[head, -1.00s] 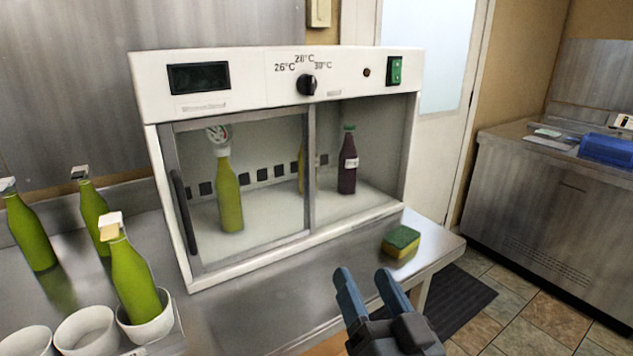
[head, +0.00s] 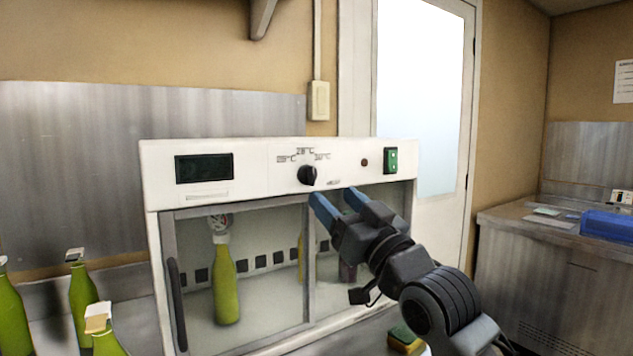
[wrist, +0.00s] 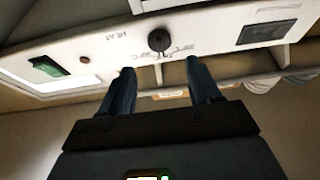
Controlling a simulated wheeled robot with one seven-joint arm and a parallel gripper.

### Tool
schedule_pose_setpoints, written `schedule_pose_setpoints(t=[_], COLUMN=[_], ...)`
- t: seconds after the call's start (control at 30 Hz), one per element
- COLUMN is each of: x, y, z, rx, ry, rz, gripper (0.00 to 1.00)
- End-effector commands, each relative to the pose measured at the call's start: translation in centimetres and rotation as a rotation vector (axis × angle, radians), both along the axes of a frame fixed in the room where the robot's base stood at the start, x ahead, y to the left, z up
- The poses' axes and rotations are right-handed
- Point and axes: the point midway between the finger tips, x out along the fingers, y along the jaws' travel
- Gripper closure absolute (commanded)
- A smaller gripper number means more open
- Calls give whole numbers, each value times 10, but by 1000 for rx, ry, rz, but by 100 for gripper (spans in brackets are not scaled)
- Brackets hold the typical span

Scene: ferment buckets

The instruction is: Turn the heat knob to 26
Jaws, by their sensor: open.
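The heat knob (head: 307,175) is a round black knob on the white front panel of the cabinet (head: 250,170). Temperature marks arc above it, with 26°C at the left, 28°C at the top and 30°C at the right. The knob also shows in the wrist view (wrist: 159,40), where the picture is upside down. I cannot tell exactly which mark its pointer faces. My gripper (head: 334,198) is open and empty, just below and right of the knob, apart from it. In the wrist view its two blue fingers (wrist: 163,80) point towards the panel, with the knob beyond the gap between them.
A dark display (head: 204,168) is left on the panel; a green switch (head: 391,160) is at the right. Below are sliding glass doors with a green bottle (head: 226,285) inside. More green bottles (head: 82,300) stand at left. A sponge (head: 404,340) lies near my arm.

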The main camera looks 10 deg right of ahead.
Motion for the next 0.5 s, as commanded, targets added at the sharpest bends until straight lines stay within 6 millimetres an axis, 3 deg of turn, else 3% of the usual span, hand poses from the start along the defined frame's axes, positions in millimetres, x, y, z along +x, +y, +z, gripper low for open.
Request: schedule_pose_setpoints(t=[0.5], x=[59], y=[20], z=[27], rx=[0], ry=[0], rz=[0], gripper=[38])
